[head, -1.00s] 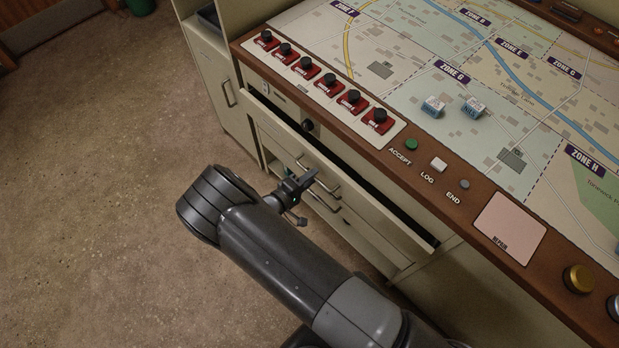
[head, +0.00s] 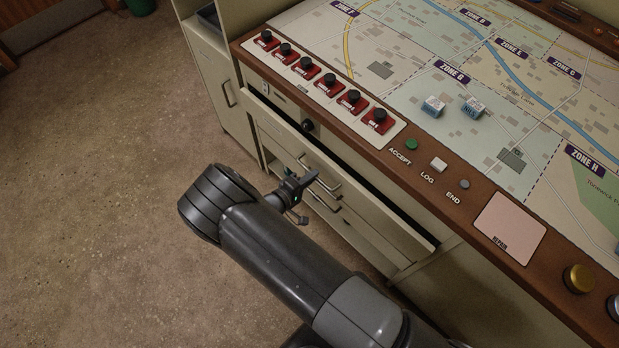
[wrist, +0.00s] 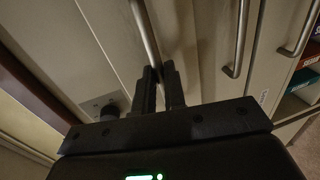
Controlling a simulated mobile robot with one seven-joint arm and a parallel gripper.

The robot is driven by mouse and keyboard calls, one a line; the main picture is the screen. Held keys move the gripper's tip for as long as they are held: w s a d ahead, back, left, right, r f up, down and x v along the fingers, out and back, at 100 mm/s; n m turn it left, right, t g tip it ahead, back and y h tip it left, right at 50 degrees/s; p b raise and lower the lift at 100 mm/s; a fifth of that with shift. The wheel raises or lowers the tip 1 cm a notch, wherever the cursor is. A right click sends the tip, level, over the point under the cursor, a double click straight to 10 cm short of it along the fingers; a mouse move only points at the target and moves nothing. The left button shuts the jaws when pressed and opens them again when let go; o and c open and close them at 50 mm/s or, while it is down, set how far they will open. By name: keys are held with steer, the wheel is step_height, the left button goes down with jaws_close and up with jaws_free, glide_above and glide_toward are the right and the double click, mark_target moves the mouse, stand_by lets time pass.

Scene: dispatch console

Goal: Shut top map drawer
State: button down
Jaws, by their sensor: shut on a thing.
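The top map drawer (head: 375,192) is a long cream front under the console's edge. It stands partly open, with a dark gap between its top edge and the cabinet. My gripper (head: 311,181) is at the front of this drawer, left of its middle. In the wrist view my gripper (wrist: 160,88) has its two dark fingers shut on the metal bar handle (wrist: 147,38). The handle (head: 329,187) also shows in the head view, partly hidden by the gripper. The inside of the drawer is mostly hidden.
Lower drawers with bar handles (wrist: 237,45) lie below. The brown console edge (head: 410,160) overhangs the drawer. A black knob (head: 307,125) sits behind the drawer front. A cabinet door (head: 217,85) is at left, and the floor (head: 90,200) there is clear.

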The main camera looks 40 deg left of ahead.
mark_target(322, 168)
steer(key=x, duration=0.2)
steer(key=r+x, duration=0.1)
steer(key=x, duration=0.1)
steer(key=shift+w+f, duration=0.1)
steer(key=shift+w, duration=0.05)
steer(key=c, duration=1.5)
jaws_free()
steer(key=v, duration=1.1)
steer(key=shift+w, duration=0.1)
